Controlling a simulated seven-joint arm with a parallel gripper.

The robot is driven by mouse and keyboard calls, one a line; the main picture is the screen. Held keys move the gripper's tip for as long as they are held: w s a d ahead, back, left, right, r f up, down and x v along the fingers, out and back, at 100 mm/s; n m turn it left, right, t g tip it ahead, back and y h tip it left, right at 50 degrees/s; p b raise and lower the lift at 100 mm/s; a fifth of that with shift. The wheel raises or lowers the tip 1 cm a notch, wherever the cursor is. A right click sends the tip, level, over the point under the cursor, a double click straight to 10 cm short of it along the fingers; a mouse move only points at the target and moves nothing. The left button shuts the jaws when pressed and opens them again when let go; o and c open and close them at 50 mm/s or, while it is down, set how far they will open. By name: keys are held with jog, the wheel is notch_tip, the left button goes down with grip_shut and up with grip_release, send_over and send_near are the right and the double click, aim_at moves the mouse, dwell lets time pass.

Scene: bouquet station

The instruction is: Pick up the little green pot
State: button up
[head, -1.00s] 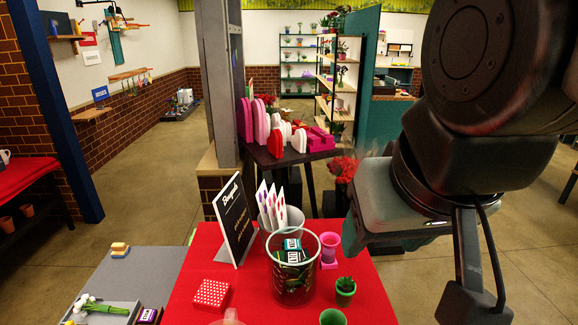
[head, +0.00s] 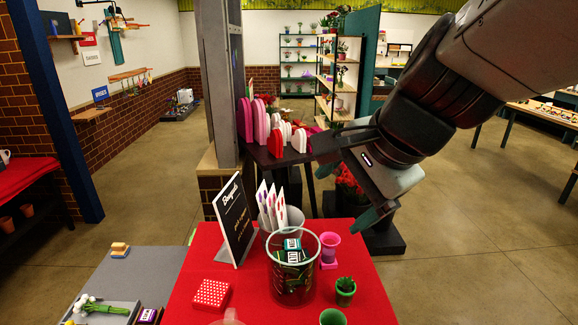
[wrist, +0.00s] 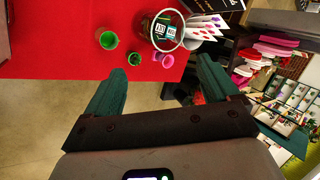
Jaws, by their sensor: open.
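A little green pot (head: 345,292) with a small spiky plant stands on the red table (head: 240,278), right of the clear bucket. It also shows in the wrist view (wrist: 134,59), close to the left finger's tip in the picture. A second green pot (head: 333,317), seemingly empty, is cut off at the bottom edge of the head view; the wrist view shows it too (wrist: 108,40). My gripper (head: 346,195) is open and empty, above and beyond the table's far right side. Its teal fingers are spread apart in the wrist view (wrist: 160,66).
The clear bucket (head: 292,285) holds dark packets. A black sign (head: 234,220), card holders and a red dotted box (head: 211,295) are on the left. Red flowers (head: 350,182) stand beyond the table.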

notch_tip(320, 180, down, 11)
jog(key=w+a+m+g+y, duration=0.2)
jog(key=m+g+y, duration=0.1)
jog(key=g+y, duration=0.15)
jog(key=m+t+h, duration=0.3)
jog(key=m+t, duration=1.3)
jog(key=m, duration=0.2)
send_near(343, 278)
jog(key=w+r, duration=0.4)
jog(key=r, duration=0.1)
jog(key=shift+y, duration=0.25)
notch_tip(343, 278, down, 8)
jog(key=shift+s+r, duration=0.15)
jog(key=shift+w+a+r, duration=0.1)
jog(key=shift+w+a, duration=0.05)
jog(key=shift+w, duration=0.25)
jog(key=shift+w+a+r, duration=0.1)
jog(key=shift+w+r, duration=0.05)
jog(key=shift+w, duration=0.2)
jog(key=shift+x, duration=3.05)
jog(key=c, duration=1.3)
jog(key=shift+r, duration=0.1)
